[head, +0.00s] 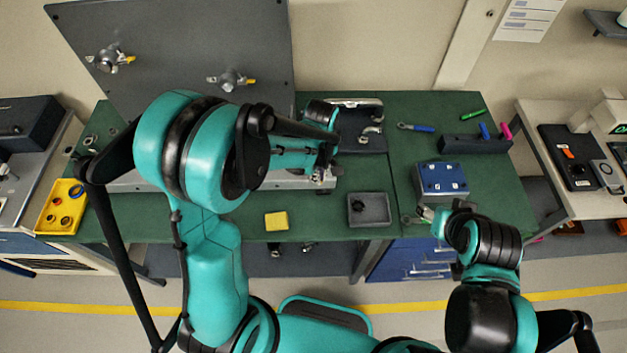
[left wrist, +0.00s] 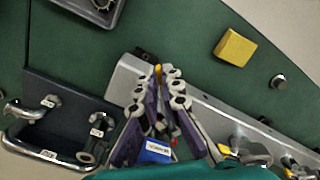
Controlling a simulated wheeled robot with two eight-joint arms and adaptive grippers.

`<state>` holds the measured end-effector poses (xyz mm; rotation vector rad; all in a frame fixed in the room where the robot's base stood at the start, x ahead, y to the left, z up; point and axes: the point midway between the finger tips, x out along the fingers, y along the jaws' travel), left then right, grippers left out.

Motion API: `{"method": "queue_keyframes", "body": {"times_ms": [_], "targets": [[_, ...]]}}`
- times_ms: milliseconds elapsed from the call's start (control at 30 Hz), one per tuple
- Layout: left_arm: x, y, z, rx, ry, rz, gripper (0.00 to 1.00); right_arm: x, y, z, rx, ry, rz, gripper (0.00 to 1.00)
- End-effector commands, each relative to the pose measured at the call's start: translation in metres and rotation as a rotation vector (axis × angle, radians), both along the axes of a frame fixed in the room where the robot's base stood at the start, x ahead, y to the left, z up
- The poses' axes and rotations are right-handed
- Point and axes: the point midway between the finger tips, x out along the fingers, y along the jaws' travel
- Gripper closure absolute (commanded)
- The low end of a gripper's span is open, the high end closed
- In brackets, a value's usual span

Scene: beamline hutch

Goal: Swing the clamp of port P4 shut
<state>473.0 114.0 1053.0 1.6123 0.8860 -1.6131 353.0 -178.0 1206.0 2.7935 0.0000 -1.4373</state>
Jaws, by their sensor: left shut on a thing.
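My left gripper (head: 322,174) is at the right end of a low metal rail on the table, mostly hidden by my arm in the head view. In the left wrist view its fingers (left wrist: 160,76) are shut around a small yellow-tipped part, which looks like the clamp lever (left wrist: 158,69) at the rail's end. A blue tag (left wrist: 155,151) with unreadable print shows between the fingers, so I cannot read the port number. The clamp's body and how far it has swung are hidden by the fingers. My right gripper (head: 430,213) is over the table's front right; its jaws are too small to judge.
More yellow-tipped clamps (left wrist: 240,148) sit along the rail (left wrist: 215,118). A dark plate with metal handles (left wrist: 60,120) lies beside it. A yellow block (head: 276,221), a grey tray (head: 369,209) and a blue box (head: 441,180) stand nearby. An upright grey panel (head: 175,50) rises behind.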

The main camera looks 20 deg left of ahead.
Motion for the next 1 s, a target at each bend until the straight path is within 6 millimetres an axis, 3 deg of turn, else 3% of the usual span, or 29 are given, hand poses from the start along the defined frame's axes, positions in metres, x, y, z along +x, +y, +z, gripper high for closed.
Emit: {"method": "queue_keyframes", "body": {"times_ms": [400,1000], "targets": [[0.039,-0.017,-0.002,0.001,0.000,0.395,1.00,0.000,0.000,-0.023,0.000,0.000,0.000,0.47],[0.081,-0.016,0.000,0.001,-0.001,0.804,1.00,0.000,0.000,-0.038,0.000,0.000,0.000,0.47]]}}
